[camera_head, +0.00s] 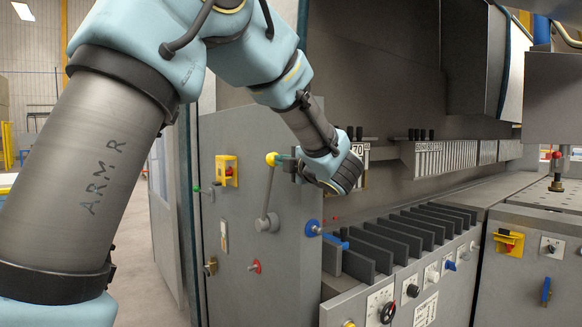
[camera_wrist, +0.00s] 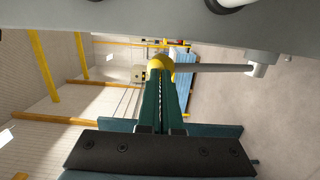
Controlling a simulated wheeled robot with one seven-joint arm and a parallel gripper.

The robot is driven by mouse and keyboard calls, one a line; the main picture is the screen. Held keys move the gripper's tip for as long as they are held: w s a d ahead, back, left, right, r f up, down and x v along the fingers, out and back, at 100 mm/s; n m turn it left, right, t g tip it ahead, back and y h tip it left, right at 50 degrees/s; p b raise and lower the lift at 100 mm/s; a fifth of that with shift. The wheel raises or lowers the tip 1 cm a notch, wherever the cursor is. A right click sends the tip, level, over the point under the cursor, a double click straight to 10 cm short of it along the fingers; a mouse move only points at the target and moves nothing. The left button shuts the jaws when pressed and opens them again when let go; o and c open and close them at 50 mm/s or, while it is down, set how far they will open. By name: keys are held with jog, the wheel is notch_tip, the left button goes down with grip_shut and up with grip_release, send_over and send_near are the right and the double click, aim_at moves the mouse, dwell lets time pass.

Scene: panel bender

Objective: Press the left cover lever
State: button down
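A lever with a yellow ball knob (camera_head: 271,158) and a grey rod stands on the grey machine panel left of the bender opening. Its rod (camera_head: 268,190) runs down from the knob to a round pivot. I take this as the cover lever. My gripper (camera_head: 284,158) comes from the right, with its green fingertips at the knob. In the wrist view the yellow knob (camera_wrist: 160,64) sits right at the tips of my fingers (camera_wrist: 160,82), with its rod running right. The fingers look close together, with a thin gap; the knob appears in front of them. Contact is not certain.
A blue knob (camera_head: 312,227) sticks out below my gripper. A yellow switch box (camera_head: 227,170) and a green-tipped handle (camera_head: 198,189) are to the left. Slotted dark plates (camera_head: 400,235) stand at lower right. Open floor (camera_head: 135,255) lies left of the panel.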

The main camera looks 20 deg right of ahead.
jog(key=w+r+g+p, duration=0.1)
jog(key=w+p, duration=0.1)
jog(key=w+a+r+g+p, duration=0.1)
jog(key=w+p, duration=0.1)
jog(key=w+r+g+p, duration=0.1)
jog(key=w+p, duration=0.2)
jog(key=shift+a+r+g, duration=0.1)
jog(key=shift+a+g, duration=0.15)
jog(key=shift+g, duration=0.05)
jog(key=shift+w+a+g+h+p, duration=0.1)
jog(key=shift+w+g+h+p, duration=0.25)
jog(key=shift+w+p, duration=0.6)
jog(key=shift+s+f, duration=0.15)
jog(key=shift+f, duration=0.05)
jog(key=shift+s+r, duration=0.1)
